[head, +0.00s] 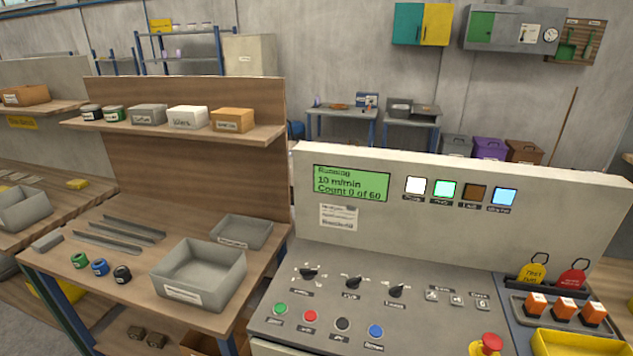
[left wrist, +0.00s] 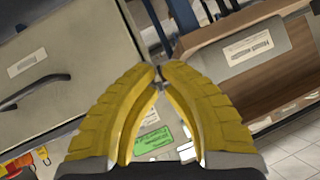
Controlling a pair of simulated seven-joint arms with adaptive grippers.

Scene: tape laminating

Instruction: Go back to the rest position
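Neither gripper shows in the head view. In the left wrist view my left gripper (left wrist: 159,74) has two yellow ribbed fingers whose tips meet, with nothing held between them. My right gripper is in neither view. The machine console (head: 460,230) stands at the right in the head view. Its green screen (head: 350,183) reads Running, 10 m/min, Count 0 of 60. The white, green and blue lamps beside it look lit, and the amber one looks dark.
A red stop button (head: 487,343) and a yellow tray (head: 580,343) are at the console's front right. A wooden bench (head: 140,270) at the left holds a grey bin (head: 200,272) and several tape rolls. A grey drawer front (left wrist: 60,65) is near my left gripper.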

